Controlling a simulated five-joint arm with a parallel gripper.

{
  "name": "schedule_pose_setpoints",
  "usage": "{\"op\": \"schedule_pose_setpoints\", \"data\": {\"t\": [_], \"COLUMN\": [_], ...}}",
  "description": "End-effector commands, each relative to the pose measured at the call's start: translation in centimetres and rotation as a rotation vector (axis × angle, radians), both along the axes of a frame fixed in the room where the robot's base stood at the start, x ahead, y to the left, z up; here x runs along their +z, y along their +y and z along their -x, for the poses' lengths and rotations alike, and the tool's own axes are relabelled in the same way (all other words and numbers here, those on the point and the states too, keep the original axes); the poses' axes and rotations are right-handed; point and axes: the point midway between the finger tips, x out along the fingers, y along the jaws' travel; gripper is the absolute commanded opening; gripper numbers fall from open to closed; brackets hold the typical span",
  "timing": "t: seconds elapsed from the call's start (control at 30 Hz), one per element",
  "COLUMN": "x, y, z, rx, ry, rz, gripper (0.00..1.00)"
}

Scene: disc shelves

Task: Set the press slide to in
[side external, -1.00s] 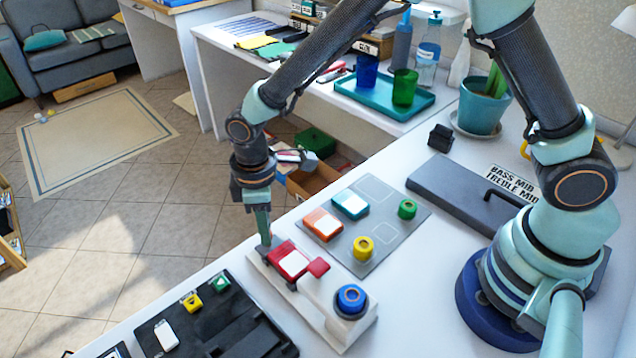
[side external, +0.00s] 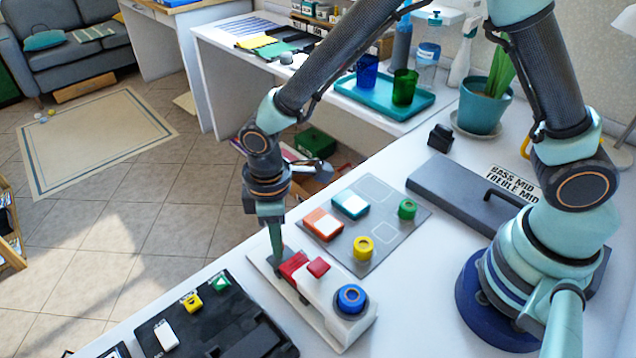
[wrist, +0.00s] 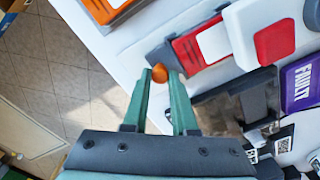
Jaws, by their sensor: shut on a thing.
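The press (side external: 340,322) is a long white block on the table's left edge, with a red raised pad and a blue round knob on top. Its red press slide (side external: 292,264) sits at the far end, partly under the white body. In the wrist view the red slide (wrist: 187,50) shows a white label and a grey end. My gripper (side external: 277,254) points down at that far end. In the wrist view its green fingers (wrist: 166,82) are closed around a small orange round piece (wrist: 160,73) at the slide's grey end. The contact is mostly hidden in the side view.
A grey board (side external: 385,250) with orange and teal blocks and yellow and green knobs lies right behind the press. A black tray (side external: 195,325) with buttons stands in front at left. A dark grey case (side external: 465,195) lies further right. The floor is left of the table edge.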

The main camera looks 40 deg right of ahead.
Motion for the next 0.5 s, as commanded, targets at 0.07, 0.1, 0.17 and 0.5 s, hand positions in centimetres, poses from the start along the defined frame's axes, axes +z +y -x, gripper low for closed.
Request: {"op": "schedule_pose_setpoints", "data": {"t": [0.07, 0.1, 0.17, 0.5], "x": [0.2, 0.2, 0.2, 0.2], "y": [0.1, 0.2, 0.2, 0.1], "z": [1.5, 2.2, 3.0, 4.6], "rx": [0.003, 0.003, 0.004, 0.003], "ry": [-0.005, -0.005, -0.005, -0.003], "rz": [-0.003, -0.003, -0.003, -0.002], "gripper": [0.00, 0.00, 0.00, 0.00]}}
